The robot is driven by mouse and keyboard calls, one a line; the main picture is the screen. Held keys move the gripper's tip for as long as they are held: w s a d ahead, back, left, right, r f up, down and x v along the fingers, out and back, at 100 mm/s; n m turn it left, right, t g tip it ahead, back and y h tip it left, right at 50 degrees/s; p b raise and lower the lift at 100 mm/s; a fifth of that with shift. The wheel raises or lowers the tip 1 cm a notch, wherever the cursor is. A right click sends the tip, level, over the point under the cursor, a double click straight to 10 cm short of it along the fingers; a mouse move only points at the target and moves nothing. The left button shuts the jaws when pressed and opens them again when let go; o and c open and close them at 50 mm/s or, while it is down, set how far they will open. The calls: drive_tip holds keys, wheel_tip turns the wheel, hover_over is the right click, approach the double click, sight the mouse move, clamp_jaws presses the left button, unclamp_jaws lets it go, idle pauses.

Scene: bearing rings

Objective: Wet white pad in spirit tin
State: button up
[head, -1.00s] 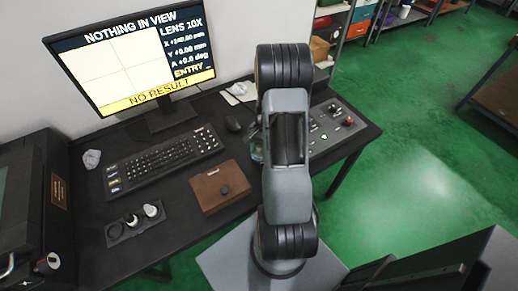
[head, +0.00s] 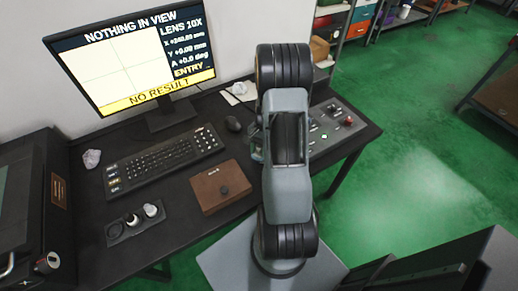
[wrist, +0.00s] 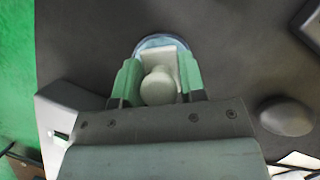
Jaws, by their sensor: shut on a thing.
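In the wrist view my gripper (wrist: 160,73) has its green-tipped fingers closed on a white pad (wrist: 158,88) with a rounded knob facing the camera and a squarish base beyond. A round, bluish, clear-rimmed vessel, apparently the spirit tin (wrist: 158,41), lies directly beyond the pad. Its far rim shows; the pad and fingers hide the rest. I cannot tell whether the pad touches what is inside. In the head view my arm hides the gripper and pad.
A mouse (wrist: 286,116) lies right of the gripper. The monitor (head: 130,65) reads "NOTHING IN VIEW".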

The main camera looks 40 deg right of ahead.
sight(259, 146)
drive_tip(key=shift+r+p, duration=2.8)
drive_tip(key=shift+r, duration=0.7)
drive_tip(key=shift+f, duration=0.1)
